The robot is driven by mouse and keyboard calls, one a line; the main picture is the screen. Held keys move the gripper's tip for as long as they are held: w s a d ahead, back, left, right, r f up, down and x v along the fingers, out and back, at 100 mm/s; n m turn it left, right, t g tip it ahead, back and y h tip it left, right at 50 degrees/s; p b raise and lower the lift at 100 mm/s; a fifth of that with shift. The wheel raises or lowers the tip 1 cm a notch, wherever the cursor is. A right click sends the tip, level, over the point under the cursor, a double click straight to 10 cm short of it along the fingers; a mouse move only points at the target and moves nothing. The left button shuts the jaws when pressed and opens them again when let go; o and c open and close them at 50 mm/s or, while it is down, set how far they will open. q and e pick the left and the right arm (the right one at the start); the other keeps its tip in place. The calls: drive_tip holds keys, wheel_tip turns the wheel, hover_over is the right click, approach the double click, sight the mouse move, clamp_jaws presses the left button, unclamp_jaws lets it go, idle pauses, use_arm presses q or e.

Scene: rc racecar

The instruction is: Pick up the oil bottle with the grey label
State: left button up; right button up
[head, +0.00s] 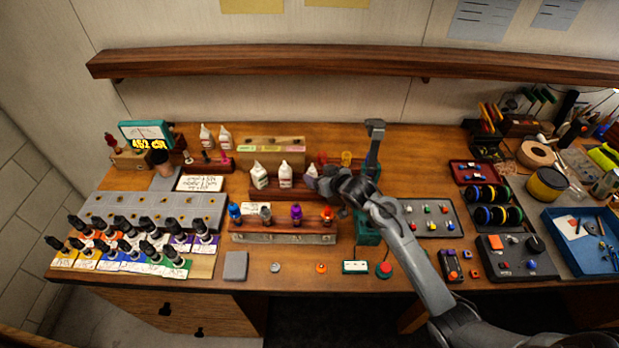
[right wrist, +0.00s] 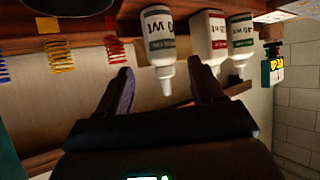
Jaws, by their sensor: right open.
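The oil bottle with the grey label (right wrist: 160,38) is white with a pointed nozzle. The right wrist view shows it upside down, between the fingers of my right gripper (right wrist: 160,66). The fingers are spread, with clear gaps on both sides of its nozzle. In the head view my right gripper (head: 322,186) is at the right end of the bottle rack (head: 270,190). There the grey-label bottle (head: 311,170) is mostly hidden behind the gripper. My left gripper is not in view.
Red-label (right wrist: 208,35) and green-label (right wrist: 240,38) bottles stand beside the grey-label one. A wooden rack with coloured-top items (head: 283,238) is in front. Coloured springs (right wrist: 58,55) stand close by. A long shelf (head: 300,64) spans the wall.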

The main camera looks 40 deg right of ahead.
sight(309, 171)
drive_tip(key=shift+a+p+x, duration=0.2)
drive_tip(key=shift+p+x, duration=0.35)
drive_tip(key=shift+x, duration=2.4)
drive_tip(key=shift+s, duration=0.1)
drive_tip(key=c, duration=1.1)
drive_tip(key=shift+o, duration=0.2)
drive_tip(key=shift+r, duration=0.1)
